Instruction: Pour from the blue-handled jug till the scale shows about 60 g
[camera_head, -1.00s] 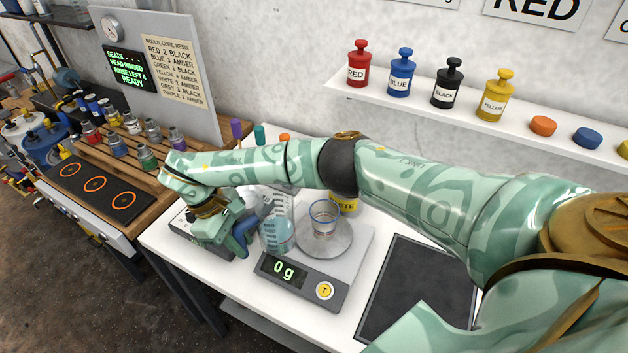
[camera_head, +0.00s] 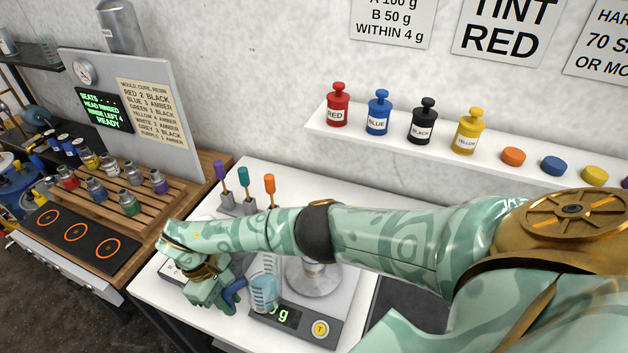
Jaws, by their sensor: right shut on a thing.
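My right gripper (camera_head: 228,294) is shut on the blue handle (camera_head: 236,291) of the clear jug (camera_head: 265,284). The jug is just left of the scale's round pan and overlaps the scale's front left in the picture. The scale (camera_head: 339,310) stands on the white table. Its display (camera_head: 290,317) shows a "g", and the jug hides the digits. The clear cup on the pan (camera_head: 314,283) is mostly hidden behind my right arm. I see no stream of liquid. My left gripper is not in view.
Purple, teal and orange-handled tools (camera_head: 245,180) stand in holders behind my arm. A wooden rack (camera_head: 122,205) with several small bottles is at the left. A wall shelf (camera_head: 400,143) holds tint bottles and coloured lids. A dark mat (camera_head: 408,303) lies right of the scale.

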